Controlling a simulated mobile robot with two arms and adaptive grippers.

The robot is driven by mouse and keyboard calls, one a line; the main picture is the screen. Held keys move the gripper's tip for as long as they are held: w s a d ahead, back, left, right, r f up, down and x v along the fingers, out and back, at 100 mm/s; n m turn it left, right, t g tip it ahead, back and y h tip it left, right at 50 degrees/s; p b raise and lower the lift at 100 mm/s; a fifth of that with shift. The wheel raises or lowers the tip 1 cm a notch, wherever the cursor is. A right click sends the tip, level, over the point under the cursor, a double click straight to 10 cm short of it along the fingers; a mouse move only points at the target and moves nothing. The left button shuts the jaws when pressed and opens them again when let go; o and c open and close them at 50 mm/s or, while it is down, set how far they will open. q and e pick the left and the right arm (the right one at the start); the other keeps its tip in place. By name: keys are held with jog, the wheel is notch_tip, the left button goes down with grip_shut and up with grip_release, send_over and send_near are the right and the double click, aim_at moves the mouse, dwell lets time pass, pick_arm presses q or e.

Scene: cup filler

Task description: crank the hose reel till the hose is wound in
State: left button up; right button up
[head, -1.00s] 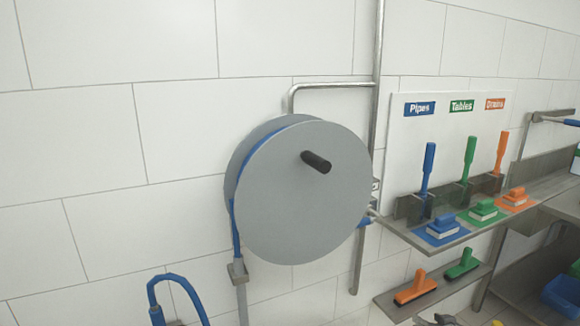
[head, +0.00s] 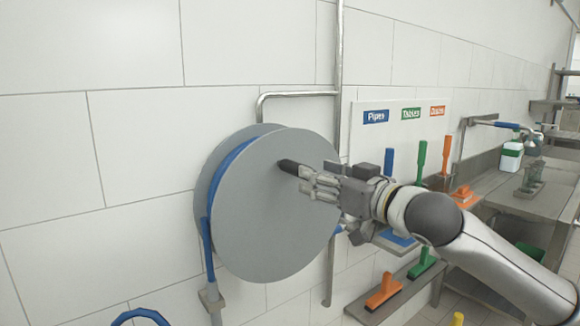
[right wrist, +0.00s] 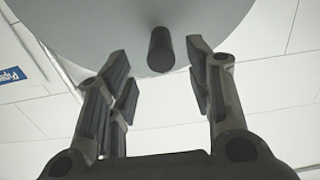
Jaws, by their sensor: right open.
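The hose reel (head: 265,215) is a large grey disc on the white tiled wall, with blue hose (head: 224,172) showing behind its front face. Its black crank handle (head: 288,166) sticks out from the upper right part of the disc. My right gripper (head: 308,176) reaches in from the right, its fingertips by the handle. In the right wrist view the handle (right wrist: 160,50) stands between the open fingers of the gripper (right wrist: 158,70), near their tips, with gaps on both sides. Blue hose (head: 140,316) also curves at the bottom left. My left gripper is not in view.
A metal pipe (head: 338,110) runs up the wall behind the reel. Right of it are a board with coloured labels (head: 410,114), upright brushes (head: 421,160) and a lower shelf with an orange squeegee (head: 383,292). A sink counter (head: 520,190) stands farther right. The wall left of the reel is clear.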

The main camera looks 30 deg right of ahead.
aim_at(291, 167)
jog(key=w+p, duration=0.2)
jog(key=w, duration=0.1)
jog(key=w+p, duration=0.2)
jog(key=shift+a+r, duration=0.2)
jog(key=shift+r, duration=0.05)
jog(key=w+p, duration=0.2)
jog(key=w, duration=0.1)
jog(key=shift+w+a+f, duration=0.1)
jog(key=shift+w+a, duration=0.05)
jog(key=shift+w+a+f+p, duration=0.15)
jog(key=shift+w+p, duration=0.15)
jog(key=shift+w, duration=0.3)
grip_shut()
